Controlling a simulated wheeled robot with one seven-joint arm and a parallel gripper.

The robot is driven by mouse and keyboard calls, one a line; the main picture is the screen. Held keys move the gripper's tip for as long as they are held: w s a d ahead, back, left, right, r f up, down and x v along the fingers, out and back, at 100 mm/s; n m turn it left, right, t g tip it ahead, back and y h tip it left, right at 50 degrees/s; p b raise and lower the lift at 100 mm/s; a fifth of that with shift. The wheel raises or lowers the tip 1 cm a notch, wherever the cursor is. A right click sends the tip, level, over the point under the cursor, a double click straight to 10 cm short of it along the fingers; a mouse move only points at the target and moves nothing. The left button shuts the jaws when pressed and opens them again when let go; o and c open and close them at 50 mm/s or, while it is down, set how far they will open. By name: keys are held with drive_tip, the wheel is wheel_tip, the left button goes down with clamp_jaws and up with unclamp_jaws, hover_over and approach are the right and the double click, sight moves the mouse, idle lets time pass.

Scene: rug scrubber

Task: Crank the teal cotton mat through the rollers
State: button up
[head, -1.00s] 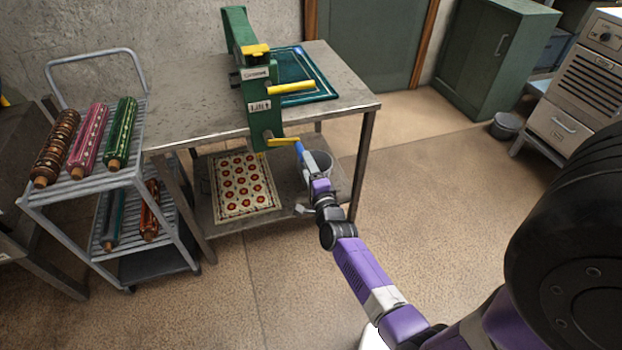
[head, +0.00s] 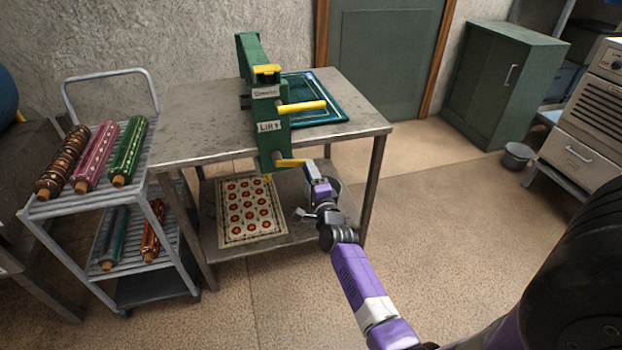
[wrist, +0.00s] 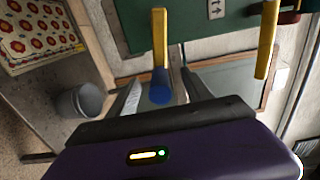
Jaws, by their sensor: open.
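The green roller machine (head: 262,110) stands at the table's front edge, with yellow handles on its near side. The teal mat (head: 318,115) lies flat on the table, right against the machine. The lower yellow crank arm (head: 289,162) points right toward my gripper (head: 313,172). In the wrist view the crank's blue grip (wrist: 161,88) shows end-on between the fingers of my gripper (wrist: 158,92), which are open on either side of it. I cannot tell whether a finger touches it. The upper yellow lever (head: 302,107) sticks out to the right above.
A metal table (head: 190,146) bears the machine; its lower shelf holds a red-flowered rug (head: 248,232) and a grey bucket, also in the wrist view (wrist: 80,102). A cart (head: 55,206) with several rolled rugs stands left. Floor (head: 450,240) to the right is clear.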

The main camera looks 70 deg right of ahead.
clamp_jaws()
drive_tip(key=r+p, duration=0.5)
drive_tip(key=shift+w+a, duration=0.2)
drive_tip(key=shift+w, duration=0.05)
drive_tip(key=shift+f, duration=0.1)
drive_tip(key=shift+w+a+r+p, duration=0.15)
drive_tip(key=shift+r+p, duration=0.2)
drive_tip(key=shift+p, duration=0.2)
drive_tip(key=shift+w+a+r+p, duration=0.15)
drive_tip(key=shift+r+p, duration=0.15)
drive_tip(key=shift+p, duration=0.25)
drive_tip(key=r+p, duration=0.1)
drive_tip(key=p, duration=0.1)
drive_tip(key=w+a+r+p, duration=0.1)
drive_tip(key=p, duration=0.1)
drive_tip(key=shift+w+a+r, duration=0.1)
drive_tip(key=shift+w+a, duration=0.05)
drive_tip(key=shift+w, duration=0.15)
